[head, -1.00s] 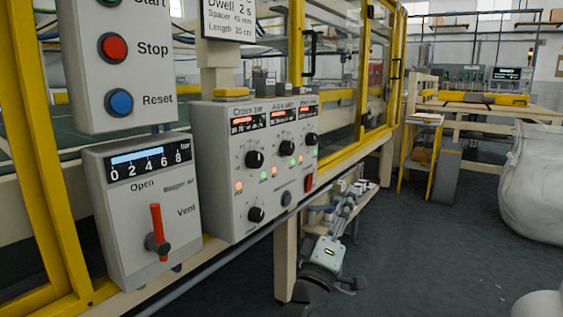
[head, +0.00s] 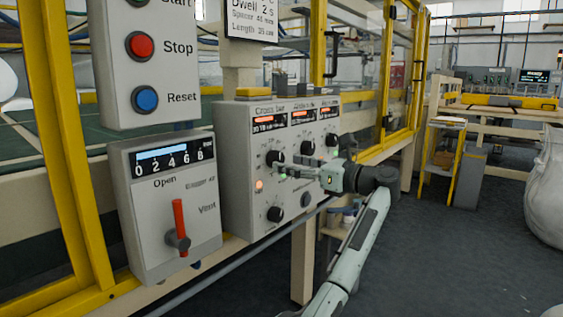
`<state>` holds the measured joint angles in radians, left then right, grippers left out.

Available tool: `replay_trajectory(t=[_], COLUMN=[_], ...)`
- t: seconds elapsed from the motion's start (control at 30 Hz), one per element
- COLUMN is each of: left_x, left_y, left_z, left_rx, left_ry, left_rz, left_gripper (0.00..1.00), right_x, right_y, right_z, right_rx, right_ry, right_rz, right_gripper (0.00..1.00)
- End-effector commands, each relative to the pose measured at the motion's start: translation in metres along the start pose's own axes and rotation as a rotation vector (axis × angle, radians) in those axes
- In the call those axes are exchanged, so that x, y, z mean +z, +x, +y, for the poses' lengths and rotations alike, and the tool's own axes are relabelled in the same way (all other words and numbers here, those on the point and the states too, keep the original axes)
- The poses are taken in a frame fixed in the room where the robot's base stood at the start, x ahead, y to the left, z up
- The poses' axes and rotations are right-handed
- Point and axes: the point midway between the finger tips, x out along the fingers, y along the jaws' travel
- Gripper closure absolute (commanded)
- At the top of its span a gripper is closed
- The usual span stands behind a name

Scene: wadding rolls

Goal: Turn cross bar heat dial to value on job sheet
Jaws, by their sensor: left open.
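The heat control box (head: 237,160) is a grey panel with three labelled columns, Cross bar at its left. The Cross bar dial (head: 277,157) is a black knob below the Cross bar display (head: 268,124); its exact setting is too small to read. My left gripper (head: 285,172) is open in front of the panel, its fingers pointing left, just right of and below the Cross bar dial. I cannot tell whether it touches the panel. The gripper and wrist hide part of the middle and right columns. The job sheet (head: 250,18) above shows Dwell, Spacer and Length lines; its top is cut off. My right gripper is not in view.
A pressure box with a red vent lever (head: 179,222) stands left of the panel. Above it is a box with a red Stop button (head: 139,46) and a blue Reset button (head: 145,98). Another black knob (head: 274,214) sits lower on the panel. Yellow frame posts (head: 64,150) stand at left.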

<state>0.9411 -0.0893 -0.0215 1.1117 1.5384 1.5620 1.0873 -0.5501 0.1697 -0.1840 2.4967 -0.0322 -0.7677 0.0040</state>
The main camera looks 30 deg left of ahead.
Motion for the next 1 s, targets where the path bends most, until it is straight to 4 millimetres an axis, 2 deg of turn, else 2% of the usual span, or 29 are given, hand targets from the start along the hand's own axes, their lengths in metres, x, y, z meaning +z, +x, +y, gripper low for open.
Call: replay_trajectory(t=[0.1,0.23,0.57,0.9,1.0], left_x=[0.001,0.001,0.001,0.001,0.001], left_y=[0.019,0.031,0.035,0.035,0.035], left_z=[0.001,0.0,0.0,0.0,0.0], left_rx=[0.003,0.0,-0.001,-0.001,-0.001], left_ry=[0.001,0.001,0.001,0.001,0.001], left_rz=[-0.003,-0.003,-0.002,-0.002,-0.002], left_gripper=[0.39,0.39,0.39,0.8,0.9], right_x=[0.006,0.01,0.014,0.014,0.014], right_y=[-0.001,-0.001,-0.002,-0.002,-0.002], right_z=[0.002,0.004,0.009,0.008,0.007], right_rx=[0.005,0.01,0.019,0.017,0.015], right_ry=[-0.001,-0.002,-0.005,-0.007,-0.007], right_rz=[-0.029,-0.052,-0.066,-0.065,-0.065], right_gripper=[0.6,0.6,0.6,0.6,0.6])
